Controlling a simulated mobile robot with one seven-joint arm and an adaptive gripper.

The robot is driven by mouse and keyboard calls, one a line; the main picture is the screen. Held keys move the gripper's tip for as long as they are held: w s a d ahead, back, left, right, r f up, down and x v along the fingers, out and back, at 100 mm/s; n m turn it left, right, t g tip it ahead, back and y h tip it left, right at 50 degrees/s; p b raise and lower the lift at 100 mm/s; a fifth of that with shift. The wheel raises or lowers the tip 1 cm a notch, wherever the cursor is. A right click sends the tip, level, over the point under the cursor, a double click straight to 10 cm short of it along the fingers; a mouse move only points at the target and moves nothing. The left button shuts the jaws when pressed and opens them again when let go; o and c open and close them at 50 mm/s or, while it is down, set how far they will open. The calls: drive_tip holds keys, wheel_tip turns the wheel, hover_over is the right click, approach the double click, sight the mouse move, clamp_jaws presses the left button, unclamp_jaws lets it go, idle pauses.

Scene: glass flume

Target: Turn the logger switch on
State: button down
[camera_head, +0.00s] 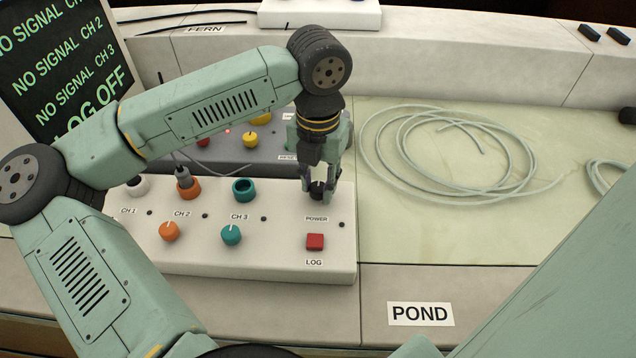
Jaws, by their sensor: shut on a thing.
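The switch's position cannot be told. A dark screen (62,62) at upper left reads NO SIGNAL for its channels and LOG OFF.
The box also bears an orange socket with a plug (187,186), a teal socket (244,188), an orange knob (169,231) and a teal knob (231,234). A grey box (235,155) stands behind. Coiled pale tubing (375,165) lies at right. A POND label (420,314) is in front.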

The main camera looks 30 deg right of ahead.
drive_tip(key=m+b, duration=0.3)
drive_tip(key=shift+f+b, duration=0.3)
drive_tip(key=m+b, duration=0.3)
drive_tip(key=m, duration=0.1)
drive_tip(key=shift+r+m, duration=0.15)
drive_tip(key=shift+m, duration=0.25)
drive_tip(key=m+b, duration=0.1)
drive_tip(key=m, duration=0.3)
drive_tip(key=shift+b, duration=0.4)
drive_tip(key=shift+r+m+b, duration=0.15)
drive_tip(key=shift+m+b, duration=0.35)
drive_tip(key=shift+m, duration=2.2)
drive_tip(key=c, duration=1.3)
unclamp_jaws()
